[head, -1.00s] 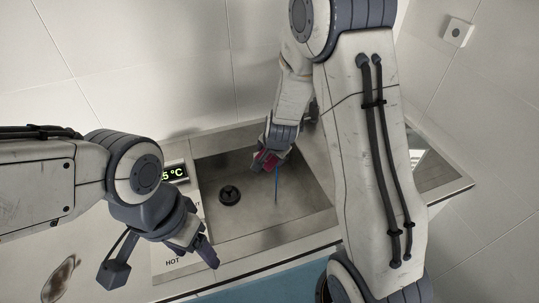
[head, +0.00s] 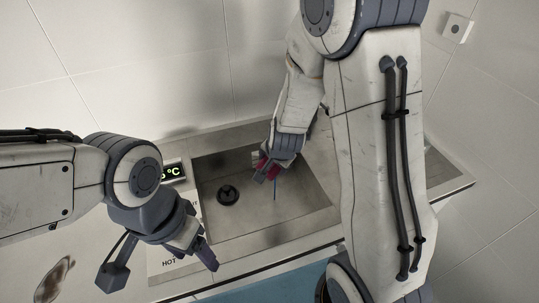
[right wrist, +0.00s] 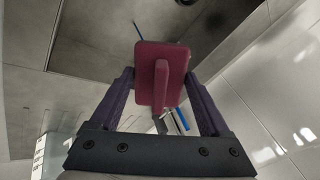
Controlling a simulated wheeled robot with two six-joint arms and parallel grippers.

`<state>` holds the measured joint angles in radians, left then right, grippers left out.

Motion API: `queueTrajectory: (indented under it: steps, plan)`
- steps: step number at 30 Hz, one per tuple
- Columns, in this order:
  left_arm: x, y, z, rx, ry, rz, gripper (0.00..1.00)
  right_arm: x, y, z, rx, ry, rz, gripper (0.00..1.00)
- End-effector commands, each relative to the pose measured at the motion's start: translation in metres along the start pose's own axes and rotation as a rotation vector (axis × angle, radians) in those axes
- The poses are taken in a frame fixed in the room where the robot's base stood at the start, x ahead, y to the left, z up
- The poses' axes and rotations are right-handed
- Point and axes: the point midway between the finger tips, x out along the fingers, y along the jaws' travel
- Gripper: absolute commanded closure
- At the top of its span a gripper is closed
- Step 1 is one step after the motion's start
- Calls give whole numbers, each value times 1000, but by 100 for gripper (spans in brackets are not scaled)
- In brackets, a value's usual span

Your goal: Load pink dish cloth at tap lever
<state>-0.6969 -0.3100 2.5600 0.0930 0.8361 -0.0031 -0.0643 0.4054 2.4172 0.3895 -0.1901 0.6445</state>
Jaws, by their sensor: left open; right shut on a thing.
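A dark pink flat piece with a raised ridge (right wrist: 160,85) sits between the purple fingers of my right gripper (right wrist: 160,76), which is shut on it. It looks stiff; I cannot tell whether it is the dish cloth. In the head view my right gripper (head: 268,166) is over the sink (head: 235,231), with pink showing at its fingers. No tap lever can be clearly made out. A thin blue line (head: 275,190) shows just below that gripper, and blue also shows behind the piece in the right wrist view. My left gripper (head: 205,250) is open and empty near the sink's front left corner.
A round black drain (head: 228,195) lies in the sink floor. A lit °C display (head: 174,172) and a panel marked HOT (head: 170,262) are left of the sink. A dark stain (head: 54,279) marks the counter at lower left. Tiled walls close the back and right.

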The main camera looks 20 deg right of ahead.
Motion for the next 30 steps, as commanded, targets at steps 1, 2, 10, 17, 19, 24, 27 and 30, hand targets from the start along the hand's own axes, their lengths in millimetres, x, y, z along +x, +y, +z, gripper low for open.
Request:
queueTrajectory:
  steps: [1,2,10,17,19,24,27,30]
  plan:
    - [3,0,0,0,0,0,31,-1,3,3,-1,1,-2,65]
    - [4,0,0,0,0,0,31,-2,5,4,-1,1,-2,65]
    - [10,-1,0,0,0,0,31,-13,19,16,0,0,-1,65]
    - [12,-1,1,0,0,0,31,-18,26,21,1,1,-1,65]
    - [12,-1,1,0,0,0,31,-19,26,21,1,1,-1,65]
    - [12,-1,1,0,0,0,31,-19,26,21,0,0,-1,65]
    - [12,-1,1,0,0,0,31,-18,26,21,0,0,-1,65]
    - [12,-1,1,0,0,0,31,-18,26,21,0,0,0,65]
